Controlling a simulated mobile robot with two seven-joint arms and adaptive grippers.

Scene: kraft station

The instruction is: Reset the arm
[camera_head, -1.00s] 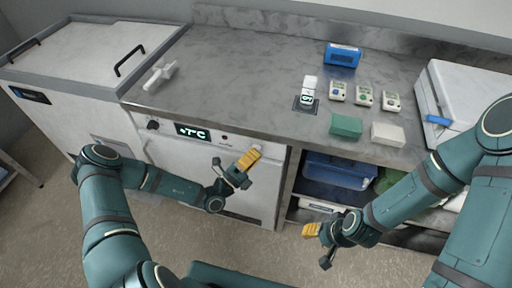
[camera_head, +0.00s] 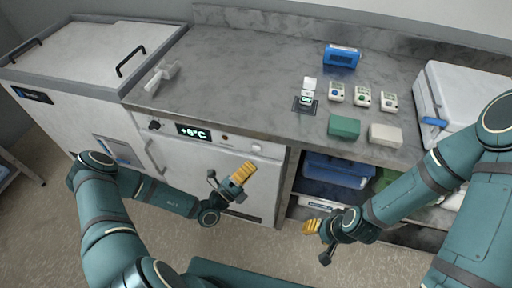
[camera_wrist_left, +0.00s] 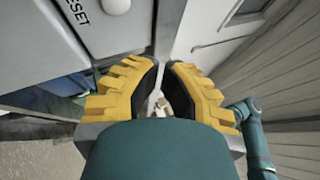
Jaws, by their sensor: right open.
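My left gripper (camera_head: 240,178) has yellow ribbed fingers and hovers in front of the cabinet with the temperature display. My right gripper (camera_head: 312,228) is open and empty, low in front of the open shelf under the counter. Both arms are bent and clear of the countertop.
The grey counter (camera_head: 235,75) carries a blue box (camera_head: 342,56), several small white devices, a green box (camera_head: 344,127) and a white box (camera_head: 385,135). A white machine (camera_head: 460,95) stands at right. A chest with a black handle (camera_head: 131,62) is at left. The display (camera_head: 193,132) reads +6°C.

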